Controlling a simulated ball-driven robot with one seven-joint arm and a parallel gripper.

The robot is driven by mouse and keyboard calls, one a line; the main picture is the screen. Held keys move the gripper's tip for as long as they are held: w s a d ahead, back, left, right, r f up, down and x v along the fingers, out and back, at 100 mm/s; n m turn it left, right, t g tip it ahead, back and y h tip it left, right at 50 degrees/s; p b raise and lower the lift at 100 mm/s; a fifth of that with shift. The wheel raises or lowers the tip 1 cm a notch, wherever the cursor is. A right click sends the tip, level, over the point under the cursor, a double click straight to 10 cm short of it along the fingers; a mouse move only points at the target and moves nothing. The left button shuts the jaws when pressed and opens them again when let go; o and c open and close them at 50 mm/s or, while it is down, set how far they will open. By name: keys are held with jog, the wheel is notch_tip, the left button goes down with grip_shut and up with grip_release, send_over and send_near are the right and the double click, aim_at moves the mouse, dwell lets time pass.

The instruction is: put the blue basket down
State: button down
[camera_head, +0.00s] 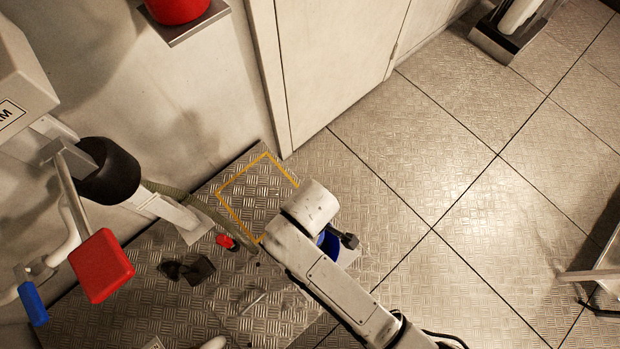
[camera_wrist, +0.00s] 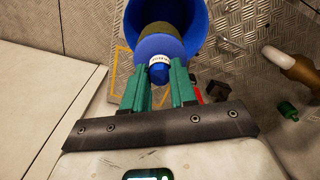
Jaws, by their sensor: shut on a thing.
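The blue basket (camera_wrist: 196,18) is at the top of the wrist view, with its open mouth showing and an olive-brown band across it. My gripper (camera_wrist: 160,80) has its two green fingers on either side of a blue knob with a white label on the basket's near side, and is shut on it. In the head view only a sliver of the blue basket (camera_head: 328,243) shows beside my arm, which hides the rest. I cannot tell how high the basket is above the surface below it.
A yellow outlined square (camera_head: 231,208) marks the metal plate left of my wrist. Near it lie a red-tipped hose (camera_head: 224,241) and dark clutter (camera_head: 198,270). A red-handled lever (camera_head: 101,265) and a blue handle (camera_head: 33,303) stand at left. Tiled floor (camera_head: 440,150) is open at right.

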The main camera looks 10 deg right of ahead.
notch_tip(320, 180, down, 23)
jog(key=s+b, duration=0.1)
jog(key=b, duration=1.2)
jog(key=shift+a+r+n, duration=0.15)
jog(key=shift+a+n, duration=0.15)
jog(key=shift+n, duration=0.1)
jog(key=c, duration=0.9)
grip_release()
notch_tip(320, 180, up, 12)
jog(key=p, duration=0.3)
jog(key=shift+p, duration=0.35)
